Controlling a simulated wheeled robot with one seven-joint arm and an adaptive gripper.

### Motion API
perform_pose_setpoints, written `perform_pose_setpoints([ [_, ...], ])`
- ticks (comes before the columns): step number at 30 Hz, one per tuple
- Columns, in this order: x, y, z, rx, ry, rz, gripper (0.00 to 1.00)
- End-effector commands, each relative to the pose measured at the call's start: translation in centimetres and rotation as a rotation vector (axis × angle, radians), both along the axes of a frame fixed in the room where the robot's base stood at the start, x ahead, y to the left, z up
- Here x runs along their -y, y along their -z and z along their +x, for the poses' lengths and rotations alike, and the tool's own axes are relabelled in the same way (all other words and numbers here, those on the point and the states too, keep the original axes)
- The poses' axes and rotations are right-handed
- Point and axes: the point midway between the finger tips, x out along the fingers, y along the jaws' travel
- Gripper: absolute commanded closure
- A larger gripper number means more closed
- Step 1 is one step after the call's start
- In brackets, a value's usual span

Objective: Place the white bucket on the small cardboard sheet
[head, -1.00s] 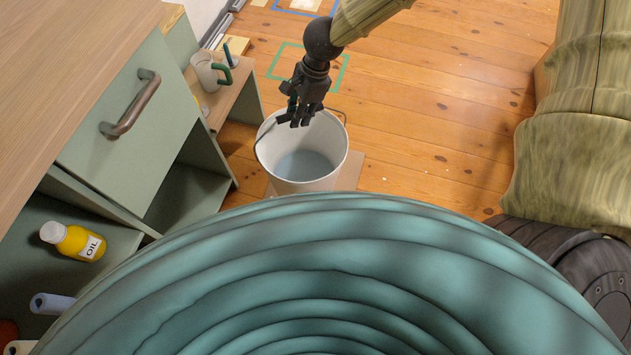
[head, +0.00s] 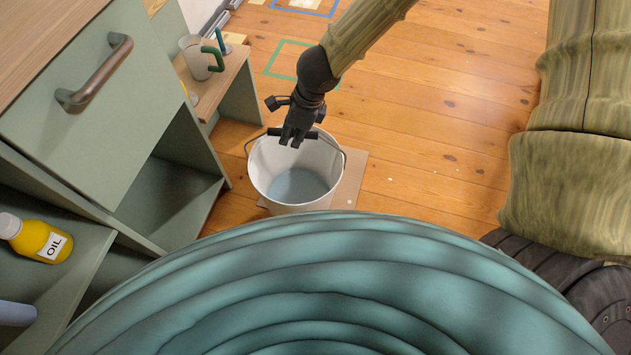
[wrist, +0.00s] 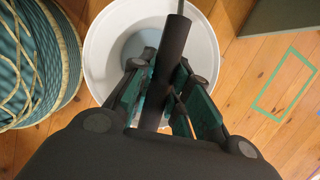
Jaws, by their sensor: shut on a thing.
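The white bucket (head: 265,175) stands upright and open-topped in the middle of the head view, and its rim (wrist: 97,45) shows in the wrist view. My gripper (head: 293,136) is above its far rim, shut on the black grip of the wire handle, which is raised. In the wrist view, my gripper's fingers (wrist: 160,95) are on both sides of the dark handle grip (wrist: 174,45). The small cardboard sheet (head: 350,180) lies on the floor under the bucket, showing at its right side. I cannot tell whether the bucket's base touches it.
A green cabinet with a drawer (head: 75,130) and a yellow oil bottle (head: 38,240) is at left. A low wooden shelf (head: 215,85) holds a mug (head: 200,58). A green tape outline (head: 275,58) lies behind. A teal ribbed form (head: 330,270) fills the foreground.

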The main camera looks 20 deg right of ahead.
Motion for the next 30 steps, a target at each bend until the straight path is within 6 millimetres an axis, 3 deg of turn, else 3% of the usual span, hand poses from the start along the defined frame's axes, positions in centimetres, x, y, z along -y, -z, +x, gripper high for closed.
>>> perform_pose_setpoints([
  [9,-0.7,3.1,-1.0,0.001,0.126,0.001,1.00],
  [18,-0.9,3.9,-1.3,0.002,0.186,0.001,1.00],
  [23,-0.2,4.0,0.1,0.002,0.191,-0.001,1.00],
  [30,1.7,4.2,3.6,0.004,0.193,0.000,1.00],
])
